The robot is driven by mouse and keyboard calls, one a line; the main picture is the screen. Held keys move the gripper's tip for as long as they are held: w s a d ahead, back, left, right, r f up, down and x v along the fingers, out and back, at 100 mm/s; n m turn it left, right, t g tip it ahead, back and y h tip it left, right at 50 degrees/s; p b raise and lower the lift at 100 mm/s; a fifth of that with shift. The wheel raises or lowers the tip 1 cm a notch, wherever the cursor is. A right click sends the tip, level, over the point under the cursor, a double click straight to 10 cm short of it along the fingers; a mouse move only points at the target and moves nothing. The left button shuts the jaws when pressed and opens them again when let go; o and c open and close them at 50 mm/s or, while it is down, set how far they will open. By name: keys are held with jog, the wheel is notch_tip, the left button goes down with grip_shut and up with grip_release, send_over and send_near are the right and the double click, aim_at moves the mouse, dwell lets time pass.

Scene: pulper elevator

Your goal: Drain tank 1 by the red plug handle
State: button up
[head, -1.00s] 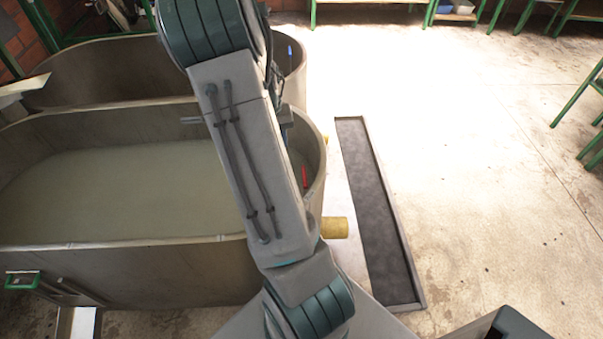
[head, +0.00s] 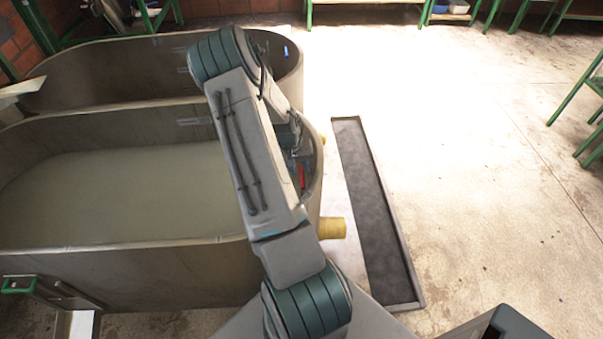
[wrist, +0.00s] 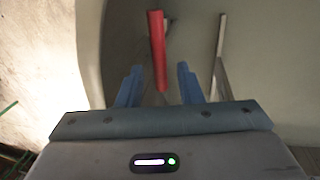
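Tank 1, the nearer grey tank (head: 120,270), holds cloudy greenish water. The red plug handle (head: 301,176) stands upright inside its right end, partly behind my arm. In the wrist view the red handle (wrist: 157,50) rises ahead of my gripper (wrist: 158,80), between the two blue fingers as seen from the camera. The fingers are apart, with a gap on both sides of the handle. I cannot tell how deep the handle lies between them. In the head view my gripper is mostly hidden by my arm, close to the handle.
A second grey tank (head: 100,75) stands behind tank 1. A yellow outlet pipe (head: 332,228) sticks out of tank 1's right end, beside a dark floor drain channel (head: 372,215). A thin metal rod (wrist: 221,45) stands right of the handle.

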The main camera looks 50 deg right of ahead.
aim_at(301, 173)
jog(key=shift+s+d+f, duration=0.15)
jog(key=shift+f, duration=0.7)
jog(key=shift+s+d+f, duration=0.1)
jog(key=shift+f, duration=0.75)
grip_shut()
notch_tip(301, 173, up, 9)
jog(key=p, duration=0.3)
grip_release()
